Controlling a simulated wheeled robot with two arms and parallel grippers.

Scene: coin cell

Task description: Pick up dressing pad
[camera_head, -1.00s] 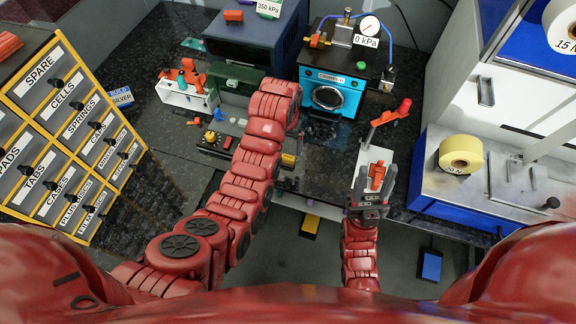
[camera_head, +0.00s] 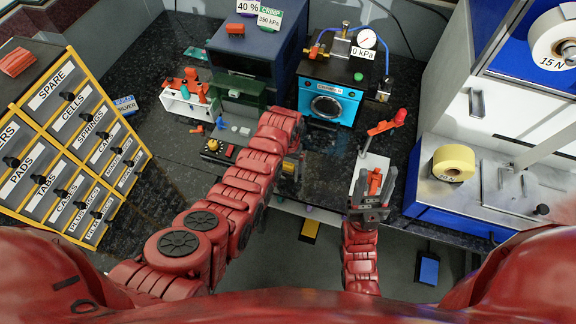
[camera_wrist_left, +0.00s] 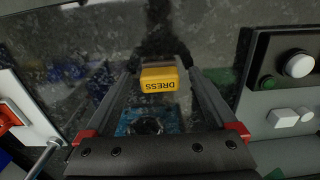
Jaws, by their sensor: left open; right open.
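The dressing pad is a small yellow block marked DRESS (camera_wrist_left: 160,82) in the left wrist view. It shows between the far ends of my left gripper's two fingers (camera_wrist_left: 162,76). The fingers are open, with gaps at the pad's sides; whether they touch it is unclear. In the head view a small yellow patch (camera_head: 289,166), likely the pad, shows beside my left wrist, which hides most of that hand. My right gripper (camera_head: 370,207) is open at the bench's front edge, just in front of a white stand with an orange-red part (camera_head: 374,182).
A grey control panel with buttons (camera_wrist_left: 298,66) lies right of the left fingers. A blue crimping machine (camera_head: 327,105) stands behind. A labelled drawer cabinet (camera_head: 65,140) is at left. A yellow tape roll (camera_head: 453,162) sits on the right-hand bench.

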